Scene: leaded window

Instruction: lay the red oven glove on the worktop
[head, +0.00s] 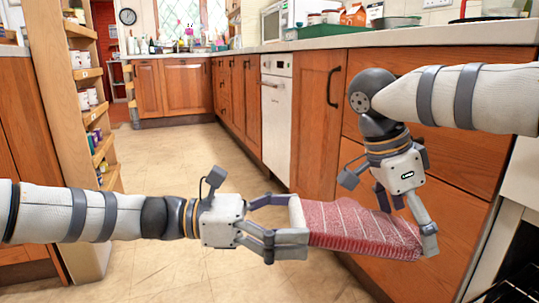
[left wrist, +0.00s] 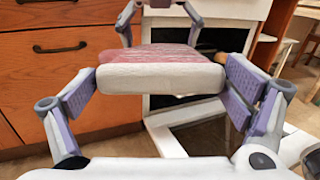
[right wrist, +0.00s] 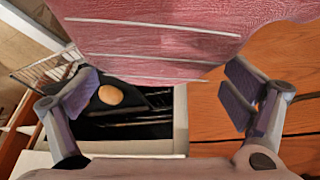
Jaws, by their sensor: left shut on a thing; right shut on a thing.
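The red oven glove (head: 362,229), with white stripes and a white cuff, hangs in the air between my two grippers, in front of the wooden drawers. My left gripper (head: 283,222) is shut on its cuff; the left wrist view shows the white cuff (left wrist: 160,78) between the fingers. My right gripper (head: 408,218) points down and is shut on the red far end. The right wrist view shows the red cloth (right wrist: 160,40) close up; the grip itself is partly hidden there. The worktop (head: 400,36) runs along the right, above and behind the glove.
A green tray (head: 325,30), an orange carton (head: 353,15) and a glass bowl (head: 397,22) stand on the worktop. An open, dark oven with a rack shows in the right wrist view (right wrist: 130,125). Shelves (head: 85,73) stand at left; the floor (head: 180,160) between is clear.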

